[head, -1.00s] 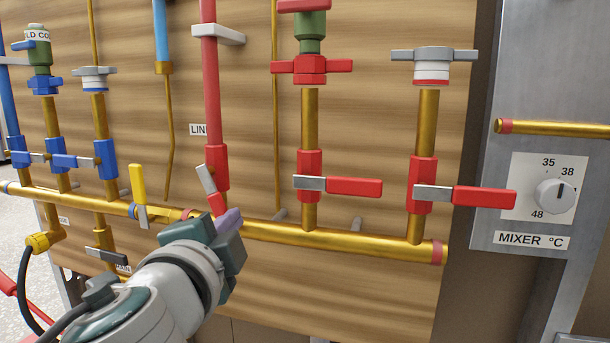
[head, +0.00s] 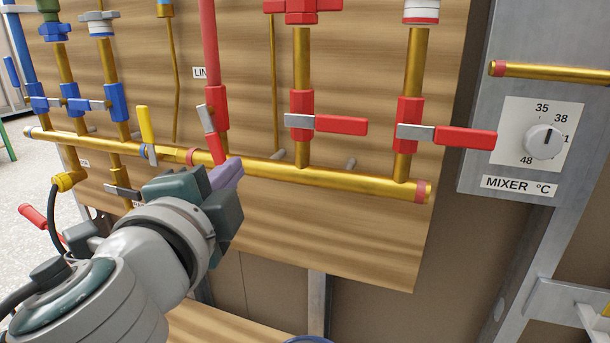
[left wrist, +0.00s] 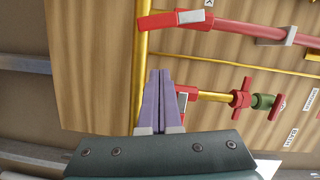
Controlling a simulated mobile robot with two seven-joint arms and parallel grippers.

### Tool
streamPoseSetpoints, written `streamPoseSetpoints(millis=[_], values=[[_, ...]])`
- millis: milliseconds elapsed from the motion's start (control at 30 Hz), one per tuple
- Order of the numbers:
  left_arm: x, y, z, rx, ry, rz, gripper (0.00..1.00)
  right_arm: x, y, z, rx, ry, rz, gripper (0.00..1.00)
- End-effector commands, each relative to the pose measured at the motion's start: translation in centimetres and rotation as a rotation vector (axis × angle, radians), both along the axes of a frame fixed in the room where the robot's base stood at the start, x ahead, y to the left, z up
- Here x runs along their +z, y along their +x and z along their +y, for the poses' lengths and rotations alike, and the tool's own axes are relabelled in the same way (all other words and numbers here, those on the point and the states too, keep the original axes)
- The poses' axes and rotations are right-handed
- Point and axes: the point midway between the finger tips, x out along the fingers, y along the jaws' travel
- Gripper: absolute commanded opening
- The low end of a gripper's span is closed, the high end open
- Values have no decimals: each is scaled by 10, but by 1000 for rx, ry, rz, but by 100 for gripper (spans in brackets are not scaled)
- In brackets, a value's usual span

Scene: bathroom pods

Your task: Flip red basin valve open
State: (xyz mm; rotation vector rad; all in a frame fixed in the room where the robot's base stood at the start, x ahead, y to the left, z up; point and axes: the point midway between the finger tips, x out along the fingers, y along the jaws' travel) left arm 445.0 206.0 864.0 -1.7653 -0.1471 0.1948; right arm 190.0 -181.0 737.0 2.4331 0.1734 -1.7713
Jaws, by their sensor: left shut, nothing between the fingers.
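Three red valves sit on the board along the brass manifold pipe (head: 275,170). The left one, on the red pipe, has a grey and red lever (head: 211,133) pointing down and slightly right, roughly in line with its pipe. The middle valve lever (head: 340,125) and the right valve lever (head: 465,138) point right, across their pipes. No readable label shows which is the basin valve. My left gripper (head: 232,168) is shut and empty, its purple fingers just below the left lever's tip; contact is unclear. The wrist view shows the shut fingers (left wrist: 160,75) before the manifold, partly hiding a red valve.
A yellow lever (head: 145,124) and blue valves (head: 72,104) stand left on the manifold. A mixer dial (head: 543,141) is on the metal panel at right. The board below the manifold is clear, right of my gripper.

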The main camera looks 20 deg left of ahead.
Motion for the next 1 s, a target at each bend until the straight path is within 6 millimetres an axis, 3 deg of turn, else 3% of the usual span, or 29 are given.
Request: streamPoseSetpoints(millis=[100,300,800,867,1000], values=[[0,-21,-5,-1,-4,3,0,1,0,3,-1,8,-1,0],[2,-38,-9,-1,-2,0,0,1,0,2,-2,7,-1,0],[3,-40,-9,1,-4,1,0,2,0,2,-3,6,0,0],[9,-42,-6,11,-21,7,0,9,0,2,-3,6,0,0],[39,-56,12,101,-159,66,0,52,0,1,-3,5,2,0]])
